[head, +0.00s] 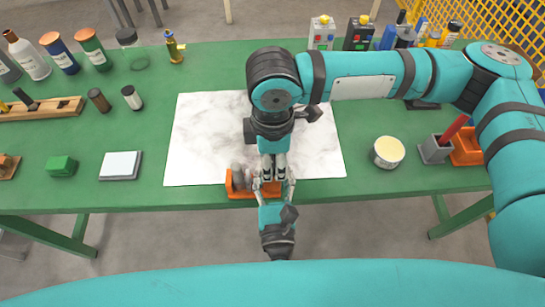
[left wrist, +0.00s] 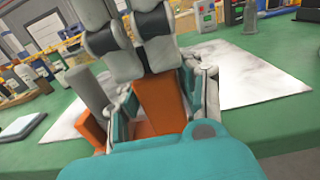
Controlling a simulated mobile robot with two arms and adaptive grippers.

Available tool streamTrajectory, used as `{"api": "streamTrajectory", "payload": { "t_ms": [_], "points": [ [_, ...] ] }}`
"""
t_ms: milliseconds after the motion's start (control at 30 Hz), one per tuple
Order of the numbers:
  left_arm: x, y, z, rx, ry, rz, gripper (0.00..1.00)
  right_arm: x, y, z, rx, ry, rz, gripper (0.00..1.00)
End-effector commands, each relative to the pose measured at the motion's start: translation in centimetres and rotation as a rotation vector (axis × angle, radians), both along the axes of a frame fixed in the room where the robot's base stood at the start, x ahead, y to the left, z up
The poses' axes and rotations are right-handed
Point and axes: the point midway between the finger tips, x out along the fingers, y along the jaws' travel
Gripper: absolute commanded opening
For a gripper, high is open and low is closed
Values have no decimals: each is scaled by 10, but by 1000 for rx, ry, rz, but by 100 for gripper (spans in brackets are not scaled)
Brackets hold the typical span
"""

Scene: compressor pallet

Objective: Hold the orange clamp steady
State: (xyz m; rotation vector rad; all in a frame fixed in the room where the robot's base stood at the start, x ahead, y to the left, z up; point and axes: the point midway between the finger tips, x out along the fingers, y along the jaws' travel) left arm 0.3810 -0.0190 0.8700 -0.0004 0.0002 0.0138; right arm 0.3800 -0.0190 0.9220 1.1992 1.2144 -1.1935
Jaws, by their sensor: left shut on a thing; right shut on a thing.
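The orange clamp (head: 240,184) stands at the front edge of the green table, on the edge of a white marbled sheet (head: 205,145). It has a grey cylinder at its left end. My left gripper (head: 270,192) reaches it from the front and is shut on it. In the left wrist view, the jaws of my left gripper (left wrist: 165,106) lie on both sides of the clamp's orange block (left wrist: 158,98). My right gripper (head: 273,175) comes down from above and is shut on the clamp too. Its fingers hide part of the clamp, and the exact contact is hidden.
A round cream-topped tin (head: 388,151) and a grey holder (head: 435,150) stand to the right. A white-topped pad (head: 120,165) and a green block (head: 61,166) lie to the left. Bottles (head: 90,48) line the back left. The sheet is otherwise clear.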

Motion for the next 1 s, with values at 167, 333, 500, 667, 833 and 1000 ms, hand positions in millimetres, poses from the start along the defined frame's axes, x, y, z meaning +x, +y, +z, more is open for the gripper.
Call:
{"api": "streamTrajectory", "payload": {
  "t_ms": [167,333,500,667,833,1000],
  "points": [
    [0,0,0,2,0,0,0,0,0,0,2,-1,-128,7],
    [0,0,0,2,0,0,0,1,0,1,1,-2,-142,7],
    [0,0,0,2,0,0,0,1,0,1,1,-3,-140,44],
    [0,0,0,2,1,0,0,1,0,1,1,-2,-140,62],
    [0,0,0,2,0,0,0,0,0,0,1,-1,-139,62],
    [0,0,0,2,1,0,0,1,0,6,2,-3,-139,62]
  ]
}}
